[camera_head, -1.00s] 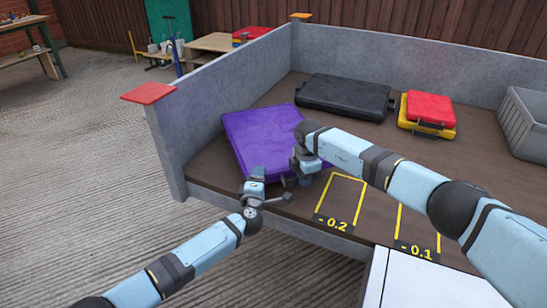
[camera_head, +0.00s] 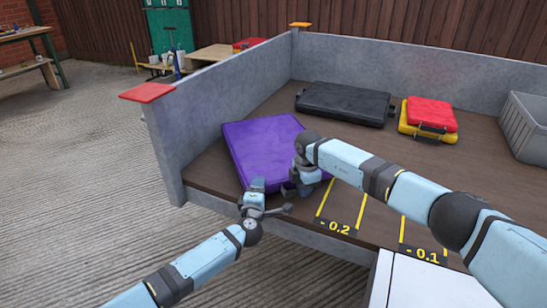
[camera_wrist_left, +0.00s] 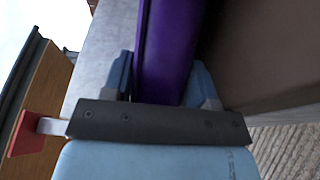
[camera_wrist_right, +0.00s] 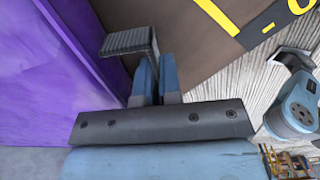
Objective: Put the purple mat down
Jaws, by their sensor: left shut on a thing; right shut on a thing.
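The purple mat (camera_head: 263,145) is at the left front corner of the brown platform floor (camera_head: 215,165). I cannot tell whether its underside rests fully on the floor. My left gripper (camera_head: 268,203) is shut on the mat's near edge; in the left wrist view its fingers lie on either side of the purple mat (camera_wrist_left: 168,50). My right gripper (camera_head: 298,183) is at the mat's near right side. In the right wrist view its closed fingers (camera_wrist_right: 157,80) grip a dark handle (camera_wrist_right: 128,42) beside the purple side (camera_wrist_right: 60,80). The right arm hides the mat's right corner.
A black mat (camera_head: 345,103) and a red mat (camera_head: 431,113) on a yellow mat (camera_head: 413,128) lie farther back. A grey crate (camera_head: 525,125) stands at right. Grey walls edge the platform at left and back. Yellow-marked floor labelled -0.2 (camera_head: 333,228) lies right of my grippers.

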